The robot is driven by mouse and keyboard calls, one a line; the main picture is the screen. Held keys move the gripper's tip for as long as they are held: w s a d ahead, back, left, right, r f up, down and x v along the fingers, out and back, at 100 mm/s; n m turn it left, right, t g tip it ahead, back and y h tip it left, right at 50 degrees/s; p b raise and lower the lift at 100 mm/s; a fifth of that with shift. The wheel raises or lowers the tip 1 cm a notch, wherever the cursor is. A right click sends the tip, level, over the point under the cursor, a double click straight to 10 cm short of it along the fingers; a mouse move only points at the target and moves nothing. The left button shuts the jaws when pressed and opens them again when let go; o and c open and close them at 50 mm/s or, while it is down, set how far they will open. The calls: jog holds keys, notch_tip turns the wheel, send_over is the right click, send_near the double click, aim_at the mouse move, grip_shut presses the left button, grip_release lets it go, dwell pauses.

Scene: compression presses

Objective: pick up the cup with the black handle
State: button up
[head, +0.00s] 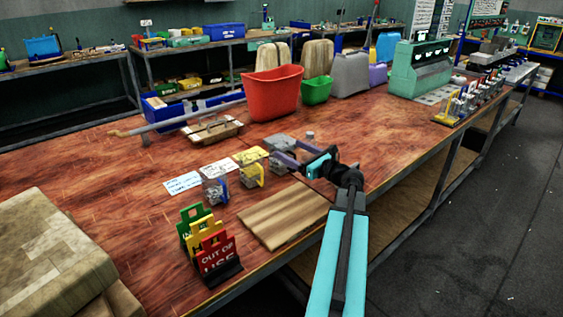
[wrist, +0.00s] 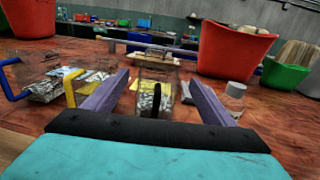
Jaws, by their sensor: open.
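The cup with the black handle (wrist: 146,98) is clear, with grey crumbly material inside. In the wrist view it stands upright on the table straight ahead, its black handle facing me. My gripper (wrist: 159,78) is open, its two purple fingers on either side of this cup in that view. I cannot tell whether they touch it. In the head view my gripper (head: 277,147) is low over the table and partly hides the cup. A cup with a yellow handle (head: 250,175) stands just left of it, and a cup with a blue handle (head: 215,190) farther left.
Cards (head: 183,183) lie behind the cups. A wooden board (head: 284,214) and a sign holder (head: 208,245) are nearer the front. A small grey jar (wrist: 234,92) stands right of my fingers. A red bin (head: 272,92) and green bin (head: 317,90) stand farther back.

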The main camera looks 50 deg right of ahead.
aim_at(282, 145)
jog(key=shift+w, duration=2.6)
jog(key=shift+c, duration=0.3)
jog(key=c, duration=1.5)
jog(key=shift+r, duration=0.3)
jog(key=shift+c, duration=0.2)
notch_tip(282, 145, up, 9)
jog(key=shift+p, duration=0.4)
jog(key=shift+r, duration=0.15)
